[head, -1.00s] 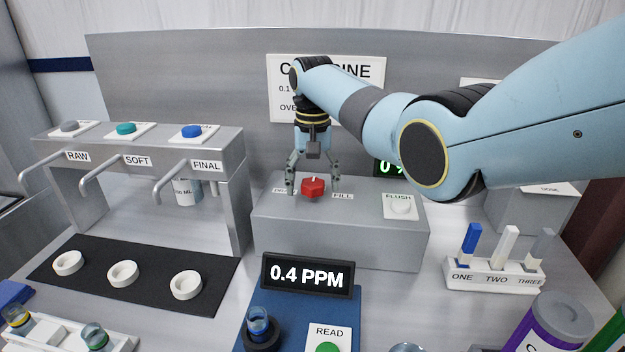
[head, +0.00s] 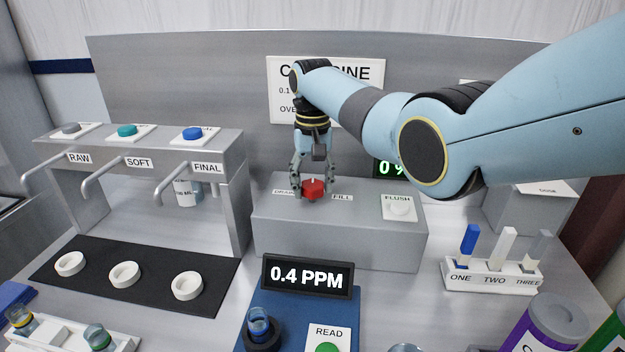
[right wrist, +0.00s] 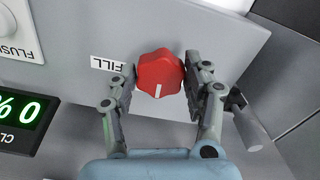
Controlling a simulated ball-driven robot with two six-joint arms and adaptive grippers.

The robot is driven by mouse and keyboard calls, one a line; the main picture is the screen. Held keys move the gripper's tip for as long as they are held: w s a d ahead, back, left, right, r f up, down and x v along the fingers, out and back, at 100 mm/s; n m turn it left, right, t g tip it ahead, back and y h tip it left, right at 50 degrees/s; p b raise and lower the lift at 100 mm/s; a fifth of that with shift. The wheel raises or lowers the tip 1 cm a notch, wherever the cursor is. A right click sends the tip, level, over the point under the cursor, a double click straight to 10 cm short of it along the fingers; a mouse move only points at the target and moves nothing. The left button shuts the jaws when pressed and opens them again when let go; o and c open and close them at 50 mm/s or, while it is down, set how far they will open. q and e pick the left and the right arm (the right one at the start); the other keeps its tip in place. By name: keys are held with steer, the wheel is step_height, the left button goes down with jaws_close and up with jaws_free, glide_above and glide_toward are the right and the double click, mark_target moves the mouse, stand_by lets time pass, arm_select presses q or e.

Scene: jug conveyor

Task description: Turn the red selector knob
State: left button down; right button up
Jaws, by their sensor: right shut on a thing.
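The red selector knob (head: 314,189) sits on top of the grey control box (head: 340,238), between a partly hidden label on its left and the FILL label on its right. My right gripper (head: 312,193) points down over the box with its fingers on both sides of the knob, shut on it. In the right wrist view the red knob (right wrist: 160,73) sits between the two fingers (right wrist: 160,80), and its white mark points toward the gripper's palm. My left gripper is not in view.
The FLUSH button (head: 399,207) is on the same box, right of the knob. A display reading 0.4 PPM (head: 307,277) stands in front. The tap stand (head: 225,165) is at left, and a rack of strips (head: 490,275) is at right.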

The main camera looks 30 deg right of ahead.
mark_target(313, 184)
steer(key=shift+r+n+p, duration=0.15)
steer(key=shift+n+p, duration=0.55)
steer(key=shift+n, duration=0.5)
steer(key=n+p, duration=0.1)
steer(key=n, duration=0.1)
steer(key=shift+n, duration=0.4)
steer(key=n+p, duration=0.1)
steer(key=n, duration=0.4)
steer(key=shift+w, duration=0.1)
steer(key=shift+n, duration=0.4)
steer(key=o, duration=1.2)
step_height(313, 184, up, 12)
steer(key=shift+f, duration=0.1)
steer(key=shift+f, duration=0.1)
